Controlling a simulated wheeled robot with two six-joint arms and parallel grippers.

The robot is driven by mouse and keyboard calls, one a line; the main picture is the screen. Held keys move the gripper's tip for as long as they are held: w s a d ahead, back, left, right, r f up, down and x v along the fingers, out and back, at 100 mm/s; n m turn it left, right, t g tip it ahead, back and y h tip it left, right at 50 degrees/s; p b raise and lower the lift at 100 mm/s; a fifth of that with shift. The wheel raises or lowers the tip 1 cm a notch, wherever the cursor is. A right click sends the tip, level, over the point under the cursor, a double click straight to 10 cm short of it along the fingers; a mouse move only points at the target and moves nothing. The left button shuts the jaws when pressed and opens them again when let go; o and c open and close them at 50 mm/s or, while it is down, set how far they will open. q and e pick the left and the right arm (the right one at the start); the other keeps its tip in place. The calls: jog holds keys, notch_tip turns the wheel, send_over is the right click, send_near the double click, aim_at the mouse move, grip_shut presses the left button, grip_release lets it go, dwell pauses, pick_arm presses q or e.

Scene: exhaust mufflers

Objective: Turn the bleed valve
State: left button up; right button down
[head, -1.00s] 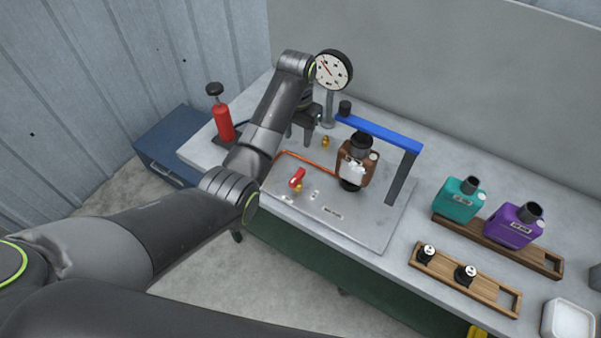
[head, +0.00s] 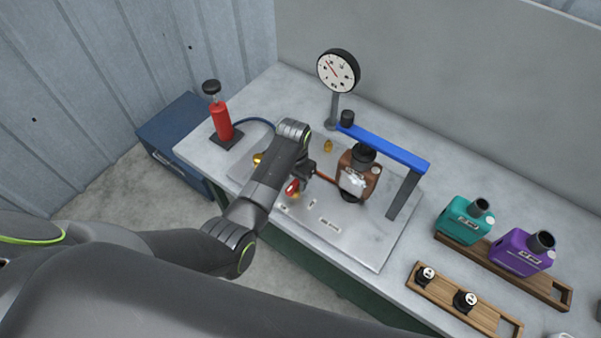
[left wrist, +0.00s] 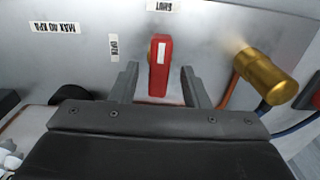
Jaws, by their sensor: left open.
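The bleed valve has a red lever handle (head: 292,189) on the metal plate (head: 345,248), partly hidden by my left arm in the head view. In the left wrist view, the red handle (left wrist: 160,62) stands lengthwise, its far end towards the "SHUT" label (left wrist: 160,6). The "OPEN" label (left wrist: 113,47) is to its left. My left gripper (head: 302,180) is open at the valve. In the left wrist view, its fingers (left wrist: 158,88) lie on either side of the handle's near end, with visible gaps. My right gripper is not in view.
A dial gauge (head: 338,71) stands behind the plate. A brass fitting (left wrist: 265,75) is close to the right finger. A red pump (head: 222,120) stands left.

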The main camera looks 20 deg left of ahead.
pick_arm(q)
jog(key=shift+f, duration=0.35)
jog(key=shift+s, duration=0.1)
jog(key=shift+s+r, duration=0.1)
jog(key=shift+c, duration=0.4)
grip_shut()
